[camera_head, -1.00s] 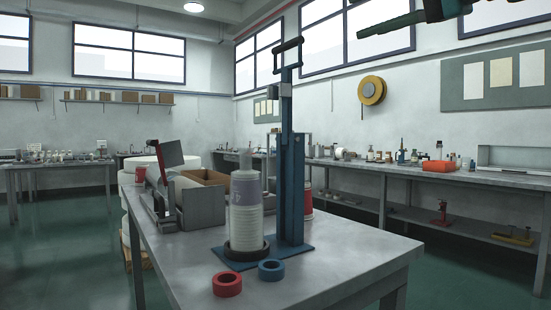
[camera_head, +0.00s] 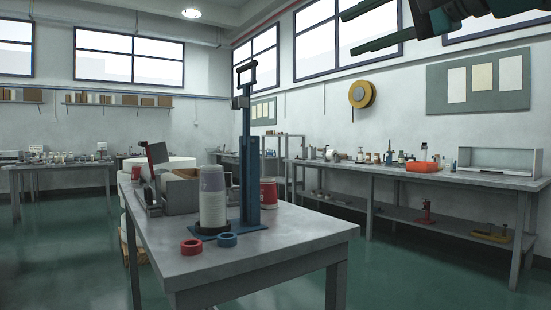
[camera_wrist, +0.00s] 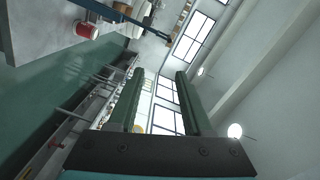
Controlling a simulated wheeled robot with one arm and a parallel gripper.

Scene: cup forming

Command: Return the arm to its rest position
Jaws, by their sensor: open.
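My gripper (camera_head: 362,28) is at the top right of the head view, raised high in front of the windows. Its two dark fingers are apart, with nothing between them. In the wrist view my gripper (camera_wrist: 158,100) also shows open and empty, its fingers reaching toward windows and ceiling, with the room tilted on its side. The blue press (camera_head: 250,150) stands upright on the metal table (camera_head: 270,265), well away from my gripper. A cup-shaped white and grey stack (camera_head: 213,198) stands in a dark ring beside the press.
A red cup (camera_head: 268,193) stands behind the press. A long workbench (camera_head: 400,178) with bottles and an orange bin (camera_head: 423,167) lines the right wall. Green floor between is clear.

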